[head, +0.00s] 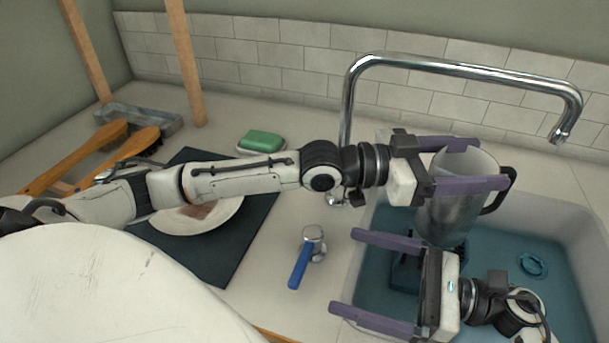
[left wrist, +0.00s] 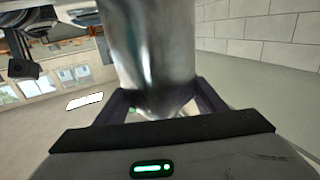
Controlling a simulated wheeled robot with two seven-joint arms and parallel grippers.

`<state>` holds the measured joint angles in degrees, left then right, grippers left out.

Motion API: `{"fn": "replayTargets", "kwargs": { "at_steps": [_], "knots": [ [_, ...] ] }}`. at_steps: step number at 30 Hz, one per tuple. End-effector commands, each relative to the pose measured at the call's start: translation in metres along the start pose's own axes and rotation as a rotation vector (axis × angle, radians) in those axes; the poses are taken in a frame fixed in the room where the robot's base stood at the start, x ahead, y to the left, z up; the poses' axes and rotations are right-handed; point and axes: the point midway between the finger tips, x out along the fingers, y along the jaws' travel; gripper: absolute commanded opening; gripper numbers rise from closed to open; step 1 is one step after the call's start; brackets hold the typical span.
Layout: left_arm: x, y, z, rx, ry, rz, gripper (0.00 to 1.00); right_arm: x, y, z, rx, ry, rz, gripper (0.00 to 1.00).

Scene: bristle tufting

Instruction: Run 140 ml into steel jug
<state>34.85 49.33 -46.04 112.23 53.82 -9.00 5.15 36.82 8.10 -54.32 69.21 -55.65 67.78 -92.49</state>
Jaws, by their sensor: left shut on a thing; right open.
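The steel jug (head: 452,215), with a dark handle on its right, is upright over the sink. My left gripper (head: 492,163) is shut on it, with purple fingers on either side of its upper body. The jug also fills the middle of the left wrist view (left wrist: 150,45). Its contents cannot be made out. The chrome spout (head: 470,72) arches over the sink; its outlet is to the right of and above the jug, and no stream shows. A blue-handled tap lever (head: 301,266) is on the counter left of the sink. My right gripper (head: 344,271) is open and empty, right of the lever.

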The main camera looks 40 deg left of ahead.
Motion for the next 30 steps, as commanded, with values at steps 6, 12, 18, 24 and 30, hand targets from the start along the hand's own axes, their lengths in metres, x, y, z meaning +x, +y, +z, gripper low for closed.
{"fn": "replayTargets", "kwargs": {
  "at_steps": [6, 12, 18, 24, 30],
  "knots": [
    [0.0, 0.0, -0.002, 0.001, 0.004, 0.0, 0.17, 0.047, 0.001, 0.001, 0.001, -0.004, 0.004, 1.0],
    [0.0, 0.0, -0.002, 0.001, 0.004, 0.0, 0.17, 0.079, 0.001, 0.001, 0.002, -0.003, 0.002, 1.0],
    [0.0, 0.0, -0.002, 0.001, 0.004, 0.0, 0.17, 0.094, 0.001, 0.001, 0.001, -0.002, 0.002, 1.0],
    [0.0, 0.0, -0.002, 0.001, 0.004, 0.0, 0.17, 0.095, 0.001, 0.001, 0.001, -0.002, 0.001, 1.0],
    [0.0, 0.0, -0.002, 0.001, 0.004, 0.0, 0.17, 0.095, 0.001, 0.001, 0.001, -0.002, 0.002, 0.81]
  ]
}}
